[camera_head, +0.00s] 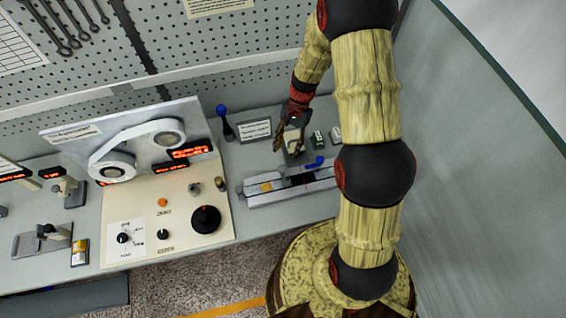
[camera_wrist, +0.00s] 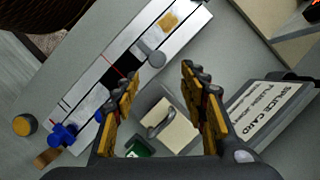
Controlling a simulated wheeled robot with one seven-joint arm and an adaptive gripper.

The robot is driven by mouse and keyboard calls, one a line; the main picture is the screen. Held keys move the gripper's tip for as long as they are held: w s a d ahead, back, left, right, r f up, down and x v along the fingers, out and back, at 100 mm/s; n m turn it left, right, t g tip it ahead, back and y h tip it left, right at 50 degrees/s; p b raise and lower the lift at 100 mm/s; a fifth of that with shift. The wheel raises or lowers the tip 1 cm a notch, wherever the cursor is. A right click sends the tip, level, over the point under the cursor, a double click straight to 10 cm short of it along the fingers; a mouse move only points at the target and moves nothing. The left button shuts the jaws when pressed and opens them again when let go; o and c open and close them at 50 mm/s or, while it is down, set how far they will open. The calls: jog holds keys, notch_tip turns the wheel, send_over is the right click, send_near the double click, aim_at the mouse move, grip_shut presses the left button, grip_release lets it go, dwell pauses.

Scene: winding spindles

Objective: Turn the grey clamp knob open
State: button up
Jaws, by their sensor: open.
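A grey round knob (camera_wrist: 151,53) sits on the edge of the pale splicing block (camera_wrist: 184,27) in the wrist view. I take it to be the clamp knob. In the head view the block (camera_head: 262,199) lies on the bench, where I cannot make out the grey knob clearly. My gripper (camera_wrist: 160,75) is open and empty, its fingers spread apart. The knob shows between and just beyond the fingertips, apart from them. My gripper (camera_head: 284,139) is behind the block in the head view.
A cream box with a grey handle (camera_wrist: 162,127) shows between my fingers. A blue knob (camera_wrist: 62,135) is at the block's other end. The splice card (camera_wrist: 264,113) lies right of my fingers. A control panel (camera_head: 120,262) stands left of the block.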

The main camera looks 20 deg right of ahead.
aim_at(282, 168)
jog(key=x, duration=0.8)
jog(key=shift+s, duration=0.35)
jog(key=shift+c, duration=1.1)
grip_shut()
